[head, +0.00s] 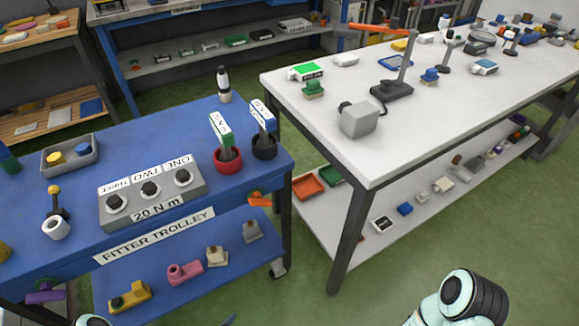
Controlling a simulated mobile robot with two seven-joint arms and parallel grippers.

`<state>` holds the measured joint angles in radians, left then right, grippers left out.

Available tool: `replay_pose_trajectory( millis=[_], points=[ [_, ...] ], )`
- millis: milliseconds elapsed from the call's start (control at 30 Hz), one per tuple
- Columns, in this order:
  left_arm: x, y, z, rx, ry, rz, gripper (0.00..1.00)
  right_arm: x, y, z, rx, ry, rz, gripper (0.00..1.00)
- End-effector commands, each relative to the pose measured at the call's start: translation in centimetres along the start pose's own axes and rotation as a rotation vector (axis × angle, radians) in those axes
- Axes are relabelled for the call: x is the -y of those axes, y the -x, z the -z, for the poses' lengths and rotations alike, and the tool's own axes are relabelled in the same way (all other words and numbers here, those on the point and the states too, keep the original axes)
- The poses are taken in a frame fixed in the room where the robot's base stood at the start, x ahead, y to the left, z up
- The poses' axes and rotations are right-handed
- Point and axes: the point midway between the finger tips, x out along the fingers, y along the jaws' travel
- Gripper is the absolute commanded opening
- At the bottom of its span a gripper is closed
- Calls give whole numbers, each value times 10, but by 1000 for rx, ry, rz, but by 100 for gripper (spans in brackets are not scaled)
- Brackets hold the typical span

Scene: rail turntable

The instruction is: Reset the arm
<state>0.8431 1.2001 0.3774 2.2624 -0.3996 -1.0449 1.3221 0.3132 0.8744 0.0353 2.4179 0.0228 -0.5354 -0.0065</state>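An orange arm (381,29) sits near level at the top of a grey post (406,62). The post rises from a dark base (391,90) on the white table (345,148). A grey box (358,119) with a dark knob-like part stands left of the base. Part of my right arm shows at the bottom right and a bit of my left arm at the bottom left. Neither gripper can be made out.
The blue trolley (215,207) holds a grey three-knob box (150,192), a red cup (228,161), a black cup (264,148) and a grey tray (71,156). Several small items stand along the white table. Green floor lies between trolley and table in front.

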Motion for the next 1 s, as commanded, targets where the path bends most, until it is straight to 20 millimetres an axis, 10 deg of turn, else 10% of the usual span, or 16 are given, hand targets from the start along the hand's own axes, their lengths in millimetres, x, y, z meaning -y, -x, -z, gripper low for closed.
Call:
replay_pose_trajectory(
  millis=[200, 533, 1000],
  points=[
    [40, 24, -7, 25, -741, 330, 94, -1, 0, -1, 2, -1, -1, 94],
    [54, 75, -6, 219, -1531, 670, 94, 0, 3, 0, 1, -1, -1, 94],
    [25, 202, -87, 371, -1451, 813, 94, 42, 146, -49, 206, 13, -1, 94]
  ],
)
